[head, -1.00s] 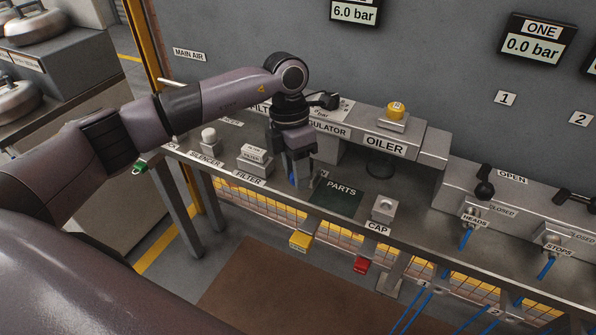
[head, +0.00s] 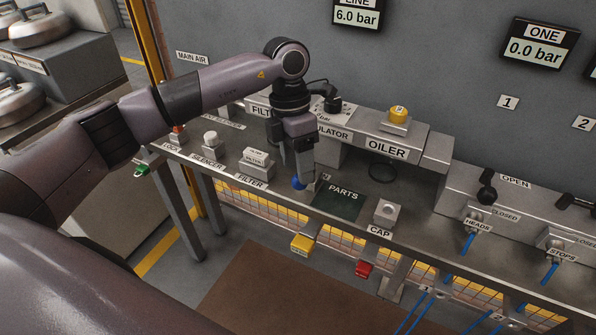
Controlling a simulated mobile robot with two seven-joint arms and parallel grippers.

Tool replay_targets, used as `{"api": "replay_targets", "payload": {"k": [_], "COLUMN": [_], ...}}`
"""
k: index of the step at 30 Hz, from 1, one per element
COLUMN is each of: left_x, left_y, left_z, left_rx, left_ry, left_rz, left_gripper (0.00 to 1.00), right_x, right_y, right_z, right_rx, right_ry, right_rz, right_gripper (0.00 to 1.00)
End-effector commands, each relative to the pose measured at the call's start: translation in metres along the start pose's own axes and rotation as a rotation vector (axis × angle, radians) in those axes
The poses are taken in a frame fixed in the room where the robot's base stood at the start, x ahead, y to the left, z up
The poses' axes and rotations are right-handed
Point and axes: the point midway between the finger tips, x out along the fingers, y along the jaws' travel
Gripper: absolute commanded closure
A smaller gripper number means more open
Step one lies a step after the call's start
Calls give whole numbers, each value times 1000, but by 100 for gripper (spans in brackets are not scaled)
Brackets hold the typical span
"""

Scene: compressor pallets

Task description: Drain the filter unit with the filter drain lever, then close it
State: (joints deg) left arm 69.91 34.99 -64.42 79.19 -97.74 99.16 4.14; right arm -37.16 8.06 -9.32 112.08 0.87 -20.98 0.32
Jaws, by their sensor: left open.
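My left gripper (head: 303,178) points down over the bench, in front of the filter and regulator units. It is open. The rest of the lever is hidden. The filter unit (head: 262,110) is mostly hidden behind my left wrist, with only part of its label showing. My right gripper is not in view.
A block with a FILTER label (head: 251,183) stands left of the gripper. A dark PARTS mat (head: 339,200) and a CAP holder (head: 387,211) lie to the right. The oiler (head: 386,147) and regulator (head: 334,134) are close behind. A gauge (head: 357,14) reads 6.0 bar.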

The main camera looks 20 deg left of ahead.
Motion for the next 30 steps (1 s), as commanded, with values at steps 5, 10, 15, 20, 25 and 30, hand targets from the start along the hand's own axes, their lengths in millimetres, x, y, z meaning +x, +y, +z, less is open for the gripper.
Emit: {"api": "replay_targets", "payload": {"k": [5, 10, 15, 20, 25, 30], "left_x": [-29, -43, -44, -44, -43, -22], "left_y": [1, 1, 0, 0, 0, -28], "left_z": [0, 0, 0, 0, 0, 10], "left_rx": [-1, -1, -1, -1, 1, 37], "left_ry": [-2, 0, 1, 0, 0, -45], "left_rz": [2, 1, 0, 0, -2, -117], "left_gripper": [42, 42, 42, 42, 42, 42], "right_x": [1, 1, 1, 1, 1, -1], "right_y": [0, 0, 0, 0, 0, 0], "right_z": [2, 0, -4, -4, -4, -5], "right_rx": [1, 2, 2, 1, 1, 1], "right_ry": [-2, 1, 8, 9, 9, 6], "right_rz": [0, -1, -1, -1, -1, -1], "right_gripper": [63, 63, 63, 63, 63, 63]}}
